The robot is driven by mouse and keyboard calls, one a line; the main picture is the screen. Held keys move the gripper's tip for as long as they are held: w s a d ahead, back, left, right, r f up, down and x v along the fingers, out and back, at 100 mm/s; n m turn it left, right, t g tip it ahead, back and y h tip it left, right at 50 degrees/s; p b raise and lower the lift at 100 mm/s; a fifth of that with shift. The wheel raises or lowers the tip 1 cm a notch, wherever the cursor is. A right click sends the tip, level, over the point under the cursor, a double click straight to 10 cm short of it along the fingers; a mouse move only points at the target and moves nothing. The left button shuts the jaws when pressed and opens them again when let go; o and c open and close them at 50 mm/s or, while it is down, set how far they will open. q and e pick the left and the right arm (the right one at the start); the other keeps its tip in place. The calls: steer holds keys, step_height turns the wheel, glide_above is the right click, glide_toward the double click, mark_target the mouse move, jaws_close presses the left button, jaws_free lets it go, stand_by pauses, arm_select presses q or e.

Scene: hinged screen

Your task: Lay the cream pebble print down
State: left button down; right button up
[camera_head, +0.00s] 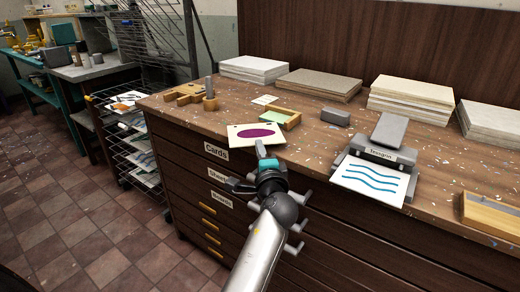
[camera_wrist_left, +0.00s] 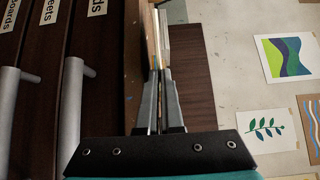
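A cream print (camera_head: 256,135) with a purple oval pebble shape on it shows in the head view, at the front edge of the wooden top. My left gripper (camera_head: 262,150) is at its near edge and looks shut on it. In the left wrist view the two fingers (camera_wrist_left: 160,100) are close together, with a thin edge of the print (camera_wrist_left: 156,45) between them. My right gripper is not in view.
A grey press-like device (camera_head: 388,140) with a blue wave print (camera_head: 372,180) stands to the right. Paper stacks (camera_head: 318,83) line the back. A wooden jig (camera_head: 188,93) and open tray (camera_head: 285,115) lie behind the print. A wire rack (camera_head: 130,140) with prints stands left.

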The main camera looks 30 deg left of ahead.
arm_select(q)
steer(key=shift+f+b, duration=0.95)
steer(key=shift+f, duration=0.25)
steer(key=c, duration=1)
jaws_free()
steer(key=c, duration=0.3)
steer(key=shift+p+v, duration=0.4)
steer(key=shift+v, duration=1.6)
